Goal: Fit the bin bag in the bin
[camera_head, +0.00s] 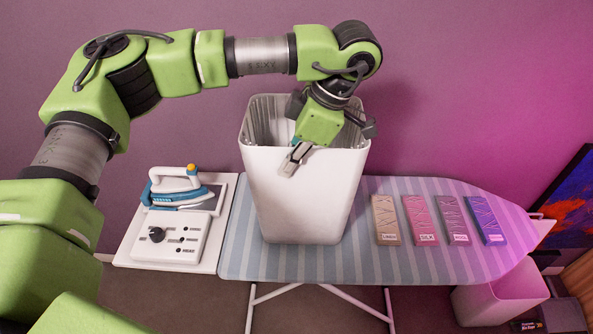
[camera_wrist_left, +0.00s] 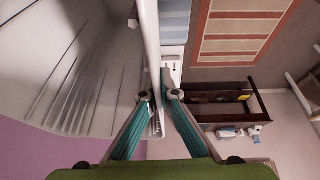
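The tall white bin (camera_head: 300,195) stands upright on the ironing board. The bin bag (camera_head: 270,118) shows as a wrinkled grey lining inside it, its edge near the rim; how far down it reaches is hidden. My left gripper (camera_head: 295,160) is at the bin's near rim, pointing down. In the left wrist view, the fingertips (camera_wrist_left: 160,95) are close together, one on each side of the white bin wall (camera_wrist_left: 150,40), with bag folds (camera_wrist_left: 75,80) on the left. I cannot tell whether they press on the wall or bag. My right gripper is not in view.
A blue-striped ironing board (camera_head: 400,262) holds several coloured labelled slabs (camera_head: 422,220) right of the bin. A smaller pale bin (camera_head: 500,298) stands on the floor at lower right.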

